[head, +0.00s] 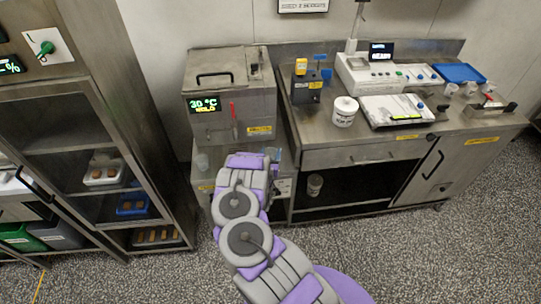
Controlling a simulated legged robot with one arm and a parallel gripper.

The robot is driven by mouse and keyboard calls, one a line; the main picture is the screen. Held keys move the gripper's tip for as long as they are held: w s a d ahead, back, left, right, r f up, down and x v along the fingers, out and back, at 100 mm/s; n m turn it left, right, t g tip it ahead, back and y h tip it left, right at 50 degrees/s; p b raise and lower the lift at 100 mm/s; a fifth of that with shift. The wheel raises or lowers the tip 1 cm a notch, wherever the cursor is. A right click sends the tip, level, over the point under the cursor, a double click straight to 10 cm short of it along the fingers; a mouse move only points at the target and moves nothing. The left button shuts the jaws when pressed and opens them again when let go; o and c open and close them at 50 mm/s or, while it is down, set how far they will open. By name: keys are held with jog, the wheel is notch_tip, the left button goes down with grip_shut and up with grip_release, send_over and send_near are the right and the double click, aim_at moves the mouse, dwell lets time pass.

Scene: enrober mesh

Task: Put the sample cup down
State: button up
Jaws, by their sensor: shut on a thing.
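My arm reaches forward from the bottom of the head view, and its end is in front of the steel tank unit, low beside the bench. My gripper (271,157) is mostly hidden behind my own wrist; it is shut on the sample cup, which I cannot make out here. Small clear cups (451,89) stand at the right of the bench top.
The steel tank (228,80) shows 30 °C. A container (314,184) sits in the open bay below. A cabinet (85,110) stands left. The speckled floor at right is clear.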

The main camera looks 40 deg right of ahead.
jog(key=o, duration=1)
